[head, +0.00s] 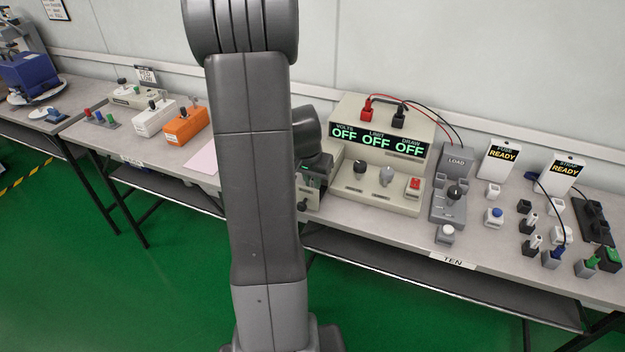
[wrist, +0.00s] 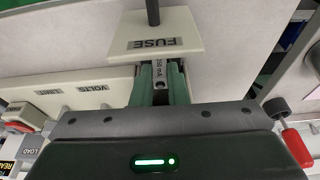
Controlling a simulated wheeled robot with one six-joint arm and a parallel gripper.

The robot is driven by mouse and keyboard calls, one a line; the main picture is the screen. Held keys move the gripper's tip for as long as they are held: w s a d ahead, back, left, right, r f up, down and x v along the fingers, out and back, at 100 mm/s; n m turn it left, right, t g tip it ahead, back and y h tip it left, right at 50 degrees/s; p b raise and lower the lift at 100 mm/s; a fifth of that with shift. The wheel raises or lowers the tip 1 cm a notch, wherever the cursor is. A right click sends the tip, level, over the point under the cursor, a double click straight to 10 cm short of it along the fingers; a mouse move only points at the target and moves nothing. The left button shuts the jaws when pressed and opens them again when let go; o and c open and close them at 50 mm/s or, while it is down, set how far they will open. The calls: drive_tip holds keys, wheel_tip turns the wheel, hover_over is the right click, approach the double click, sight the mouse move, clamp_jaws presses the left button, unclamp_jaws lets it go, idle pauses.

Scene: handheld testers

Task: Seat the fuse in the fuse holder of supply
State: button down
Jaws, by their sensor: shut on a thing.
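The supply (head: 378,108) is a beige box on the bench, its VOLTS, LIMIT and DRAW displays all reading OFF. At its left end is the beige fuse holder, mostly hidden by my arm in the head view; its FUSE plate (wrist: 188,44) with a dark rod shows in the wrist view. My gripper (wrist: 159,86) has its green fingers shut on the fuse (wrist: 159,70), a small grey piece with a mA marking. The fuse's far end meets the plate's edge in the picture; I cannot tell whether it is inside the holder. In the head view my gripper (head: 312,172) is partly hidden.
The grey LOAD unit (head: 453,185) stands right of the supply, with FUSE READY (head: 498,158) and STRAP READY (head: 563,172) signs beyond. Red and black leads arch above the supply. An orange box (head: 186,126) and a white box (head: 155,118) stand to the left.

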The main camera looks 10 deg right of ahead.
drive_tip(key=c, duration=1.4)
unclamp_jaws()
drive_tip(key=shift+f, duration=0.1)
drive_tip(key=shift+c, duration=0.2)
drive_tip(key=shift+r+p, duration=0.3)
drive_tip(key=shift+r, duration=0.15)
drive_tip(key=p+v, duration=0.1)
drive_tip(key=v, duration=1)
drive_tip(key=shift+r, duration=0.2)
drive_tip(key=shift+s, duration=0.1)
drive_tip(key=b+x, duration=0.2)
drive_tip(key=x, duration=1.1)
drive_tip(key=shift+s+a, duration=0.1)
drive_tip(key=shift+a, duration=0.05)
drive_tip(key=shift+r+p, duration=0.6)
drive_tip(key=shift+r, duration=1.1)
